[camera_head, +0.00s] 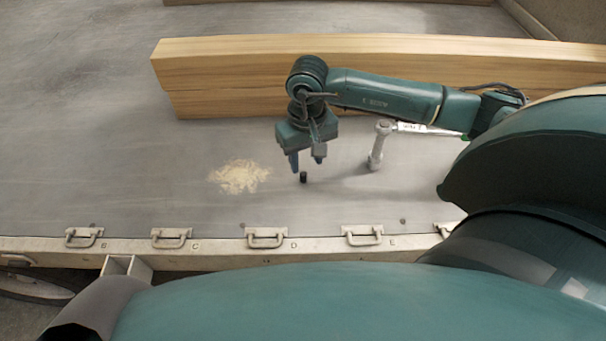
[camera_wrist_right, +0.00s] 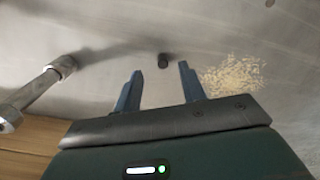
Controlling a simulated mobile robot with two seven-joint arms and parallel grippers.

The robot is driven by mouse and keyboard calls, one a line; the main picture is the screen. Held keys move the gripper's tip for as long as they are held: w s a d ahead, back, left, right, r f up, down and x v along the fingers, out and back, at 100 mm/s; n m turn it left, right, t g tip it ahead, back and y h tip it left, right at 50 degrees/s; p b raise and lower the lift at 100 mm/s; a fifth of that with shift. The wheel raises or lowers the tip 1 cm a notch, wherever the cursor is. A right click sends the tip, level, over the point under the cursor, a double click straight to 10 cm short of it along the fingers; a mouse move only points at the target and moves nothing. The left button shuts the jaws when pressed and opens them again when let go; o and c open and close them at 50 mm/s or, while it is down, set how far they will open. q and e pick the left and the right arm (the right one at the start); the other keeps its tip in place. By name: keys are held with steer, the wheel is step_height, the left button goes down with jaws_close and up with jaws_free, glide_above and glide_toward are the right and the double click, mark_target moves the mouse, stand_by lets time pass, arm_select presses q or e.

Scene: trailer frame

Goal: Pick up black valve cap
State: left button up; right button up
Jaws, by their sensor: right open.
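The black valve cap (camera_head: 303,177) is a small dark cylinder standing on the grey trailer bed. My right gripper (camera_head: 307,166) is open and empty, pointing down just above and behind the cap in the head view. In the right wrist view the cap (camera_wrist_right: 163,60) lies just beyond the two blue fingertips of the right gripper (camera_wrist_right: 160,75), roughly midway between them. The fingers look apart from the cap. My left gripper is not in view.
A pile of sawdust (camera_head: 240,176) lies left of the cap. A metal wrench-like tool (camera_head: 377,150) stands to its right. A long wooden beam (camera_head: 220,75) lies behind. The bed's front edge carries several metal handles (camera_head: 267,238). Bare bed lies far left.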

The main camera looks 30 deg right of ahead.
steer(key=shift+w+f, duration=0.2)
steer(key=shift+f, duration=0.75)
steer(key=shift+w+f, duration=0.15)
steer(key=shift+f, duration=0.85)
steer(key=shift+w+f, duration=0.2)
steer(key=shift+f, duration=0.75)
jaws_close()
